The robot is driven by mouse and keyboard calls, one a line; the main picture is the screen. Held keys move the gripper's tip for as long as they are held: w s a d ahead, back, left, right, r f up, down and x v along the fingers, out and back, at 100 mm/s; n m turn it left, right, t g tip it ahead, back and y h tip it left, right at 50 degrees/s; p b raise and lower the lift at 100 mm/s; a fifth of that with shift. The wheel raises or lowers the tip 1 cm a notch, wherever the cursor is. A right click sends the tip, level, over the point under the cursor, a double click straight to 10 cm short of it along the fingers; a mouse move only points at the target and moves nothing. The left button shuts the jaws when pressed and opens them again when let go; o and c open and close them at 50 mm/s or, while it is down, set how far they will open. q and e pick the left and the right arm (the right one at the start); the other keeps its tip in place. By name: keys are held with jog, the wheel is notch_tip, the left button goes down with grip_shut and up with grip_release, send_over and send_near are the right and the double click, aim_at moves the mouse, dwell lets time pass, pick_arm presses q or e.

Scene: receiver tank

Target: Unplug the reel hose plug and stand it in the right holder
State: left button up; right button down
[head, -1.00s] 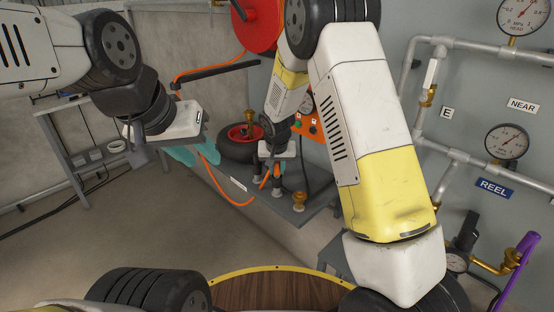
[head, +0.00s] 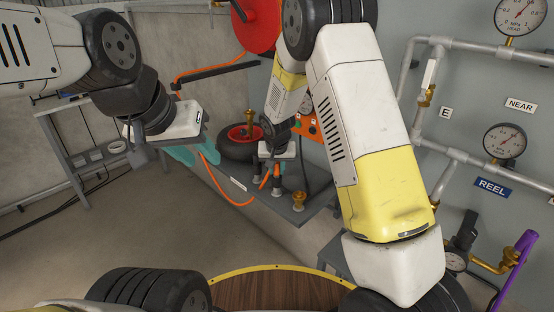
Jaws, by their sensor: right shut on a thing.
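My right gripper (head: 276,162) is small and far off, above the grey shelf (head: 316,200) by the wall. It is shut on the reel hose plug, which is mostly hidden by the fingers; the orange hose (head: 236,202) loops up to it from the left. Dark upright holders stand on the shelf below it, a left one (head: 255,187) and a right one (head: 277,194). I cannot tell whether the plug touches either. My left gripper (head: 195,154) hangs to the left with its teal fingers apart, with an orange hose stretch behind it.
A brass fitting (head: 298,201) stands on the shelf to the right. A black wheel-like ring with a red hub (head: 240,143) lies behind. The red reel (head: 256,24) is above. Pipes and gauges (head: 505,141) line the right wall.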

jog(key=shift+s+f, duration=0.3)
jog(key=shift+f, duration=0.25)
jog(key=shift+s+f, duration=0.3)
jog(key=shift+f, duration=0.25)
jog(key=c, duration=1.2)
grip_release()
jog(key=shift+o, duration=0.2)
jog(key=s+d+r, duration=0.2)
jog(key=s+r, duration=0.1)
jog(key=r, duration=0.5)
jog(key=s+d+r, duration=0.2)
jog(key=s+r, duration=0.1)
jog(key=r, duration=0.5)
jog(key=s+d+r, duration=0.3)
jog(key=s+r, duration=0.1)
jog(key=s, duration=0.4)
jog(key=s+d+r+t+y, duration=0.1)
jog(key=s+d+r, duration=0.2)
jog(key=s, duration=0.5)
jog(key=s+d+r+y, duration=0.1)
jog(key=s+d+r, duration=0.3)
jog(key=s, duration=0.4)
jog(key=shift+r+n, duration=0.3)
jog(key=shift+r, duration=0.2)
